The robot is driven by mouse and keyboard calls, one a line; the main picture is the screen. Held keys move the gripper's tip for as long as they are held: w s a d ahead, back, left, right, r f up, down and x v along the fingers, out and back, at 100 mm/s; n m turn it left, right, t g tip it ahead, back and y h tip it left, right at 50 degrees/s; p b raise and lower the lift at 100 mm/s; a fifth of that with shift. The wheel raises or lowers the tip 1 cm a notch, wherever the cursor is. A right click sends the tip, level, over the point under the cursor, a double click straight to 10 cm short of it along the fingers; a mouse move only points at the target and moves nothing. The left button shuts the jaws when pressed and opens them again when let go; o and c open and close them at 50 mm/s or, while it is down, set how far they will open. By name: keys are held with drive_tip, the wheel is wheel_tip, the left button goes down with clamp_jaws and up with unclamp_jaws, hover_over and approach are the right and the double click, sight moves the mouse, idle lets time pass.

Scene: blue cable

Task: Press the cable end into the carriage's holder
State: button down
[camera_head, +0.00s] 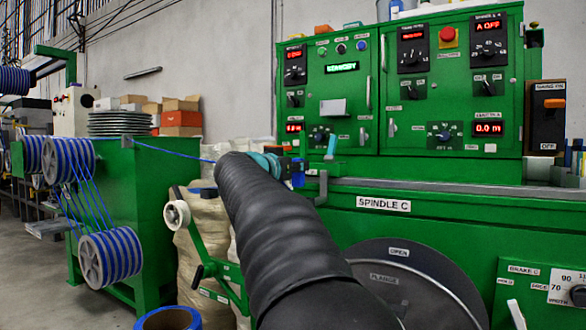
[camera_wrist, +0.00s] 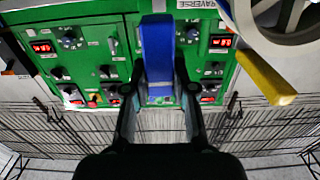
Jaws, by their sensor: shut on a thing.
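In the wrist view my gripper (camera_wrist: 158,90) has its two dark fingers on either side of a broad blue piece (camera_wrist: 157,50), which I take to be the cable end. In the head view the thin blue cable (camera_head: 175,152) runs from the guide on the left machine to behind my black arm. My gripper is mostly hidden there beyond the teal wrist joint. A small blue part (camera_head: 298,178) shows just right of that joint, in front of the green machine. I cannot make out the carriage's holder, nor whether the cable end touches it.
The green control cabinet (camera_head: 345,115) stands close behind my gripper, above the SPINDLE C ledge (camera_head: 450,203). Striped blue spools (camera_head: 110,256) hang at left. A crank arm (camera_head: 205,250) stands left of my arm. The wrist view shows a yellow handle (camera_wrist: 265,78) and pale wheel at upper right.

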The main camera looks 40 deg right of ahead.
drive_tip(key=shift+w+d+f+b, duration=0.1)
drive_tip(key=shift+w+d+f, duration=0.15)
drive_tip(key=shift+d, duration=0.3)
drive_tip(key=shift+w+d+f+b, duration=0.1)
drive_tip(key=shift+w+d+f, duration=0.1)
drive_tip(key=shift+d, duration=0.35)
drive_tip(key=shift+w+d+f+b, duration=0.1)
drive_tip(key=shift+w+d+f, duration=0.15)
drive_tip(key=shift+d, duration=0.3)
drive_tip(key=shift+s+a+p, duration=0.15)
drive_tip(key=shift+a+p, duration=0.05)
drive_tip(key=shift+p, duration=0.4)
idle(0.4)
drive_tip(key=shift+p, duration=0.65)
idle(0.7)
drive_tip(key=shift+f+b, duration=0.75)
drive_tip(key=shift+f, duration=1.4)
idle(1.7)
